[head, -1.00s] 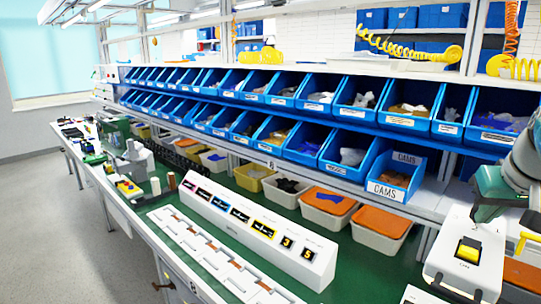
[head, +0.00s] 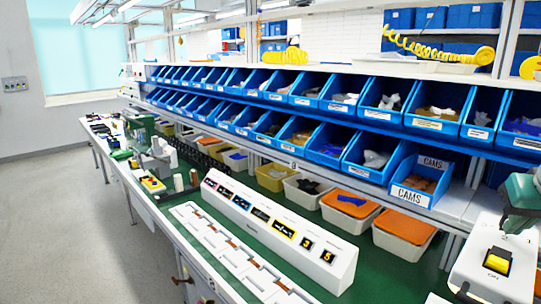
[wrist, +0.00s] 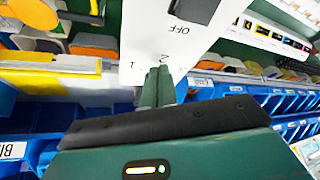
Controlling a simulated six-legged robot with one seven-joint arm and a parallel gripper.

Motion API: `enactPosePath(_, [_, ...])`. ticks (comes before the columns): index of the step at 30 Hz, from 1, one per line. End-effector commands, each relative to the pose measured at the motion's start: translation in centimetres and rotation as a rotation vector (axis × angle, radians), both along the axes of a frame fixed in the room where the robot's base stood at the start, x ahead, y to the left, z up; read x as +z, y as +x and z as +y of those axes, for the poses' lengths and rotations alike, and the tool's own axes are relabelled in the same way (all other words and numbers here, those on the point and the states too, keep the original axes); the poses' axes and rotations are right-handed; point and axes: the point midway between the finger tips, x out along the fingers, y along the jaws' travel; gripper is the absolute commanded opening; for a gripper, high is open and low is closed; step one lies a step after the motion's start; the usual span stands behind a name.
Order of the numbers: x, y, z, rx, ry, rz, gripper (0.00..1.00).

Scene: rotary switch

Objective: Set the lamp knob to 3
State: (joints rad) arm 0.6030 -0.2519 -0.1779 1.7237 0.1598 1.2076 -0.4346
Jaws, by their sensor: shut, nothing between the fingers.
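A white switch box (head: 470,284) stands at the right edge of the head view, partly cut off. It carries a yellow rocker (head: 497,260) in a dark frame, marked ON. In the wrist view, the white panel (wrist: 140,30) shows the marks OFF, 1 and 2, and a dark part (wrist: 195,9) at the top edge. My dark green gripper (wrist: 158,80) is shut, with its fingertips at the panel close to the 1 and 2. It also shows above the box in the head view (head: 506,226). I cannot make out the lamp knob clearly; my fingers may hide it.
A long white display console (head: 240,222) and a flat white strip (head: 205,228) lie on the green bench left of the box. Blue bins (head: 385,165) fill the racks behind. Tubs with orange lids (head: 403,222) stand below them. Grey floor is free at the left.

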Motion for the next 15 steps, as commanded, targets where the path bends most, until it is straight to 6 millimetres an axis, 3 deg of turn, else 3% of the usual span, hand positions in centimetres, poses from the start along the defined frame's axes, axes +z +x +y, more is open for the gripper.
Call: enactPosePath(15, [5.2, 0.0, 0.0, 0.000, 0.000, 0.000, 0.00])
